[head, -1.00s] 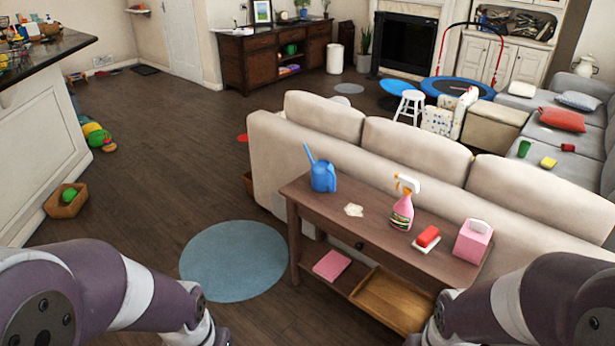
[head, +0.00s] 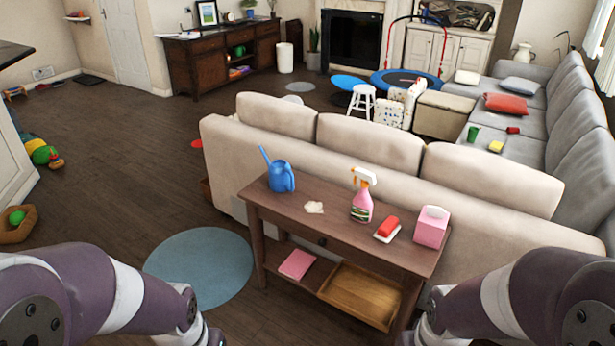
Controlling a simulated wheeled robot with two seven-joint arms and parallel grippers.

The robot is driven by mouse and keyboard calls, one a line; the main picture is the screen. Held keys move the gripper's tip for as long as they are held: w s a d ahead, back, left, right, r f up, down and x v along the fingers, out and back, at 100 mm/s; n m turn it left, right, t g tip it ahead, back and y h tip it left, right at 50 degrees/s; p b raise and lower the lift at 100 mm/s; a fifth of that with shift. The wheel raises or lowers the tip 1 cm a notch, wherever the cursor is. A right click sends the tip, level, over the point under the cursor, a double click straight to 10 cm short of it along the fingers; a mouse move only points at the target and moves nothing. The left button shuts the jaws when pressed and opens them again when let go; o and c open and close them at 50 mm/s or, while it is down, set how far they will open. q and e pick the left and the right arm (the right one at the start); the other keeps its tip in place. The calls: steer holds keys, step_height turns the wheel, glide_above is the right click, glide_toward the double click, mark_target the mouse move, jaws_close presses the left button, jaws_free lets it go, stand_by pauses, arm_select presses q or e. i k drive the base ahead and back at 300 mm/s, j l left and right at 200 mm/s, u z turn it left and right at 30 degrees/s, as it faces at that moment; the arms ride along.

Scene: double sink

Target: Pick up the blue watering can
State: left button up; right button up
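The blue watering can (head: 281,178) stands upright near the left end of the brown wooden console table (head: 335,226), its long spout pointing up and left. Nothing touches it that I can see. My two arms come in at the bottom left and bottom right corners, in front of the table and well short of the can. Both grippers are outside the picture, below its lower edge.
A beige sofa (head: 370,150) stands behind. Floor left of the table is open, with a round blue rug (head: 200,268).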

mark_target(282, 178)
steer(key=i+j+z, duration=0.1)
steer(key=z, duration=0.3)
steer(key=i+j+z, duration=0.15)
steer(key=z, duration=0.3)
steer(key=i+j+z, duration=0.1)
steer(key=j+z, duration=0.15)
steer(key=z, duration=0.15)
steer(key=j+z, duration=0.2)
steer(key=z, duration=0.2)
steer(key=i+j+z, duration=0.2)
steer(key=j, duration=0.6)
steer(key=j+z, duration=0.15)
steer(key=j, duration=0.6)
steer(key=j+z, duration=0.2)
steer(key=j, duration=0.55)
steer(key=k+j+z, duration=0.2)
steer(key=j, duration=0.6)
steer(key=j+z, duration=0.2)
steer(key=j, duration=0.6)
steer(key=k+j, duration=0.1)
steer(key=j, duration=0.65)
steer(key=k+j, duration=0.15)
steer(key=j, duration=0.25)
